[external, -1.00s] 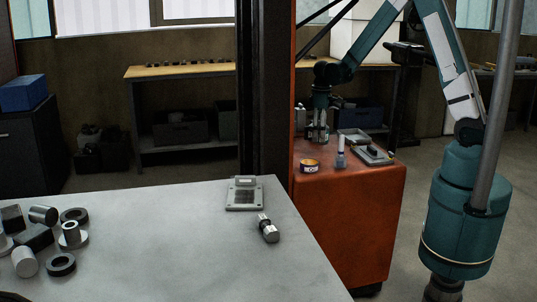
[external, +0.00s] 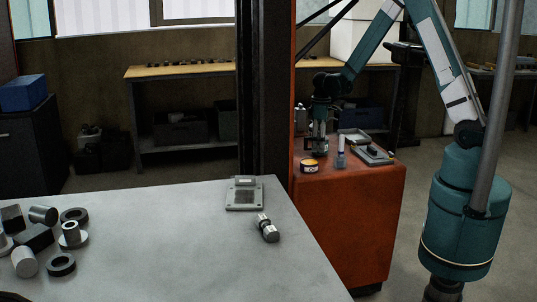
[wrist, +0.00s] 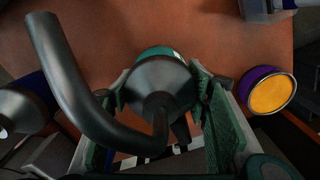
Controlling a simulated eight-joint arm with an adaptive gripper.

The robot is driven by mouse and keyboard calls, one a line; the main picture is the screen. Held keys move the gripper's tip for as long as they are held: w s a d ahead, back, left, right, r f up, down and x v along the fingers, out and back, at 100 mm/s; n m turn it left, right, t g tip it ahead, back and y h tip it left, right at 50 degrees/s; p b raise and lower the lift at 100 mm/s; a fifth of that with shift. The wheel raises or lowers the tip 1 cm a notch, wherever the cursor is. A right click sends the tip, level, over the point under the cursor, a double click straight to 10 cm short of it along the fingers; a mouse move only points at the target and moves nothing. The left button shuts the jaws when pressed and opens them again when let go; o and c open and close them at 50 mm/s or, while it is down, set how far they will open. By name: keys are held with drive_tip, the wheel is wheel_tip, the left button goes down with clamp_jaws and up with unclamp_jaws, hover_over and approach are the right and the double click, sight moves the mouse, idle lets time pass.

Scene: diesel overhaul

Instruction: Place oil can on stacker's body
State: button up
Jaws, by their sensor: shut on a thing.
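The oil can (wrist: 160,85) has a dark grey cone top, a teal-green lower rim and a long curved dark spout (wrist: 75,85) that reaches to the upper left in the wrist view. My gripper (wrist: 158,98) has its two green-padded fingers on either side of the cone and is shut on it. In the external view my gripper (external: 319,148) points down over the far left part of the stacker's orange-red body (external: 350,215). The can is hard to make out there. I cannot tell whether its base touches the orange top.
A small round tin with a yellow-orange top (wrist: 269,94) stands right of the can in the wrist view. In the external view a pale-topped bottle (external: 341,150) and a grey tray (external: 374,156) stand on the orange top. The dark mast (external: 250,90) rises at left.

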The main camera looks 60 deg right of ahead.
drive_tip(key=shift+f, duration=0.35)
drive_tip(key=shift+f, duration=0.2)
drive_tip(key=o, duration=1.2)
drive_tip(key=shift+c, duration=0.2)
drive_tip(key=shift+r, duration=0.15)
drive_tip(key=shift+r+p, duration=0.5)
drive_tip(key=shift+r, duration=3.3)
